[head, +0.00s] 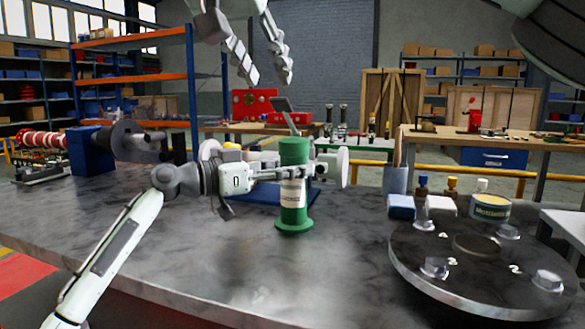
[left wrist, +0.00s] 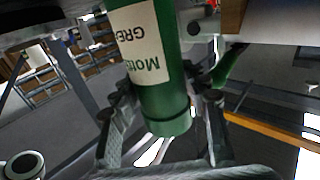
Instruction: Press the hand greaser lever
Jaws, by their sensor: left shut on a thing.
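The green hand greaser (head: 293,214) stands upright on the grey workbench (head: 150,225), its round base on the bench top. Its grey lever (head: 284,108) sticks up from the top, tilted to the left. My left gripper (head: 292,173) is shut around the greaser's body from the left. In the left wrist view the green barrel (left wrist: 168,102), with its cream label upside down, sits between the fingers of the left gripper (left wrist: 160,115). My right gripper (head: 270,83) is open and empty, pointing down above the lever; the tips appear apart from it.
A dark round plate (head: 420,278) with several clear knobs lies on the right. Behind it are small bottles, a cream-topped tin (head: 490,208) and blue and white blocks. A blue tray (head: 262,196) lies behind the greaser. The bench front is clear.

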